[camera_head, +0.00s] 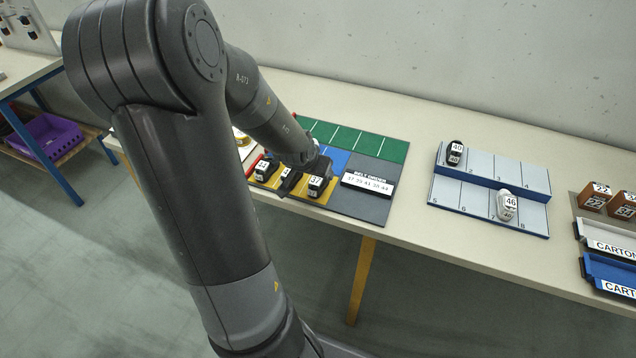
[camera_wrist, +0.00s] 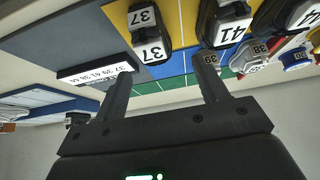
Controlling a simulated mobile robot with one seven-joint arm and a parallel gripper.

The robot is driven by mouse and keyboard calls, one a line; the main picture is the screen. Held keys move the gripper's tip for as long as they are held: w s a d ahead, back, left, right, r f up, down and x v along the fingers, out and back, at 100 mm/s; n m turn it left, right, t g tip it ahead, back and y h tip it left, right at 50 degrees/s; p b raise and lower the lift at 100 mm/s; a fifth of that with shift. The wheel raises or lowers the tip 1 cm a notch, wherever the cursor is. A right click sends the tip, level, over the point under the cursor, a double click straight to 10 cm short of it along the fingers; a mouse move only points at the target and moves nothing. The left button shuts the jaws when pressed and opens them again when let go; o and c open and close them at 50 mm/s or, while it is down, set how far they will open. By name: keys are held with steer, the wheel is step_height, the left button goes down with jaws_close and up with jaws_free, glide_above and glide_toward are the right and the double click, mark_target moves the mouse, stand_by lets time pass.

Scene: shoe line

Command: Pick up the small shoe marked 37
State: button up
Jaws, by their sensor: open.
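The small black shoe marked 37 (camera_head: 318,187) stands on the yellow strip of the coloured mat in the head view, at the right end of a row. In the wrist view the shoe (camera_wrist: 148,34) shows at the top, with two white 37 labels. My gripper (camera_wrist: 163,68) is open and empty. Its two fingers point toward the mat, and the shoe lies beyond the fingertips, apart from them. In the head view my gripper is by the mat close to the shoe, its fingers hard to make out.
Black shoes marked 41 (camera_wrist: 222,24) and 44 (camera_head: 264,168) stand in the same row. A white number sign (camera_head: 368,184) lies on the grey part of the mat beside the shoe. Smaller shoes stand on the blue strip behind. A stepped rack (camera_head: 475,195) holds shoes 40 and 46.

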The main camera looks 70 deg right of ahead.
steer(key=shift+d+f, duration=0.2)
steer(key=shift+f, duration=0.15)
steer(key=shift+f, duration=0.15)
steer(key=shift+s+x, duration=0.15)
steer(key=shift+x, duration=0.65)
steer(key=shift+s+x, duration=0.1)
steer(key=shift+x, duration=1.6)
steer(key=shift+c, duration=0.4)
steer(key=c, duration=1)
steer(key=shift+w, duration=0.1)
